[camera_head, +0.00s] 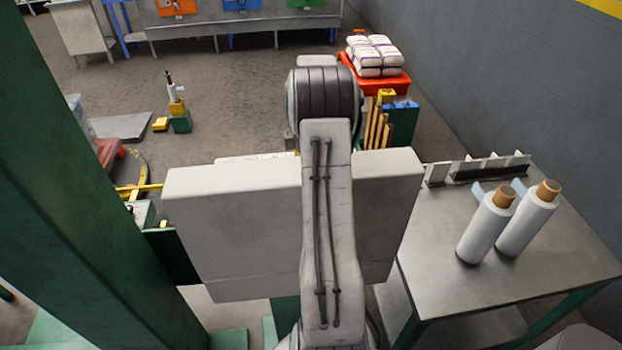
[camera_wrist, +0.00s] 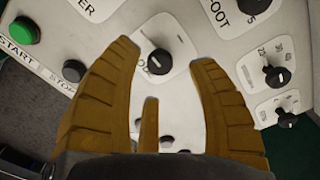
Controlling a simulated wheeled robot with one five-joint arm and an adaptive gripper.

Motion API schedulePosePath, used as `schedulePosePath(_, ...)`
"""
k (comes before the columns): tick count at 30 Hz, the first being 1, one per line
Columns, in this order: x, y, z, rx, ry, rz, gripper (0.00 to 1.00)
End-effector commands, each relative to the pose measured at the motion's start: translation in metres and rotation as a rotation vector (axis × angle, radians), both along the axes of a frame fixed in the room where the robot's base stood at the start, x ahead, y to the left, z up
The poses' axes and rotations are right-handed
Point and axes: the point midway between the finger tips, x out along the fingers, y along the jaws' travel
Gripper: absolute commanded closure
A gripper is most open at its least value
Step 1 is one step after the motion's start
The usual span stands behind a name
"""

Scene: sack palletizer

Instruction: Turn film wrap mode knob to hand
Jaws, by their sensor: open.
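A black knob with a white pointer line (camera_wrist: 158,62) shows between the fingertips, on a white plate whose lettering is mostly hidden. I cannot tell whether a finger touches it. Another black knob (camera_wrist: 246,4) is at the top edge. Two more knobs, an upper one (camera_wrist: 277,75) and a lower one (camera_wrist: 287,120), are at the right. No label reading film wrap mode is legible. In the head view my arm hides the gripper.
A green start button (camera_wrist: 24,30) and a dark stop button (camera_wrist: 73,70) are left of the fingers. In the head view, a pale grey box (camera_head: 230,230) stands behind my arm. A metal table (camera_head: 470,270) with two film rolls (camera_head: 487,228) is at the right; a green post (camera_head: 80,200) is left.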

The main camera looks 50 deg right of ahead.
Motion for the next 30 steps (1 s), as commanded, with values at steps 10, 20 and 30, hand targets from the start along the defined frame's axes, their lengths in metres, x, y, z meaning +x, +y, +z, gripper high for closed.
schedulePosePath(10,0.000,0.000,-0.029,-0.001,0.000,-0.001,0.47)
schedulePosePath(20,0.000,0.000,-0.032,-0.001,0.000,-0.001,0.47)
schedulePosePath(30,0.000,0.000,-0.032,-0.001,-0.002,-0.001,0.70)
